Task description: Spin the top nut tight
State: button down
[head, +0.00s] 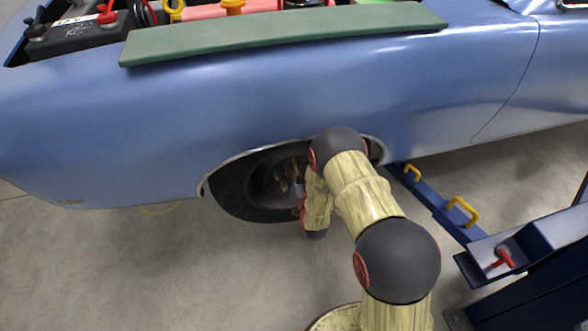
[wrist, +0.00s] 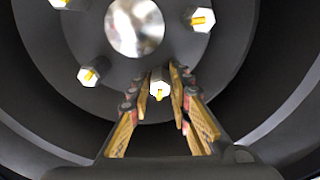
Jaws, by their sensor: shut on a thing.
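A dark round wheel hub (wrist: 75,30) fills the wrist view, with a bright metal centre cap (wrist: 135,27). Several pale hex nuts with yellow stud ends ring it, including an upper right nut (wrist: 202,19) and a left nut (wrist: 92,73). My gripper (wrist: 160,92) is shut on a nut (wrist: 159,88) below the centre cap in this view. Its yellow-and-dark fingers stand on either side of that nut. I cannot tell from this view whether it is the top one.
A blue car body (head: 230,110) hangs over the wheel, with a green cover (head: 280,32) on its fender. A blue lift arm (head: 435,200) with yellow handles stands right. Grey floor (head: 120,265) at left is clear.

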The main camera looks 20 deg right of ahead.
jog(key=m+b, duration=0.4)
jog(key=m, duration=0.3)
jog(key=m+b, duration=0.1)
jog(key=m, duration=0.3)
jog(key=shift+f+b, duration=0.1)
jog(key=shift+b, duration=0.25)
jog(key=m+b, duration=0.1)
jog(key=m, duration=0.2)
jog(key=shift+d+m+b, duration=0.1)
jog(key=shift+m+b, duration=0.2)
jog(key=shift+b, duration=0.05)
jog(key=m+b, duration=0.1)
jog(key=m, duration=0.2)
jog(key=shift+m+b, duration=0.3)
jog(key=m+b, duration=0.1)
jog(key=m, duration=0.2)
jog(key=shift+m+b, duration=0.3)
jog(key=shift+m, duration=0.1)
jog(key=m+b, duration=0.1)
jog(key=m, duration=0.3)
jog(key=shift+b, duration=0.4)
jog(key=shift+f+m+b, duration=0.1)
jog(key=shift+m+b, duration=0.45)
jog(key=shift+m, duration=1.15)
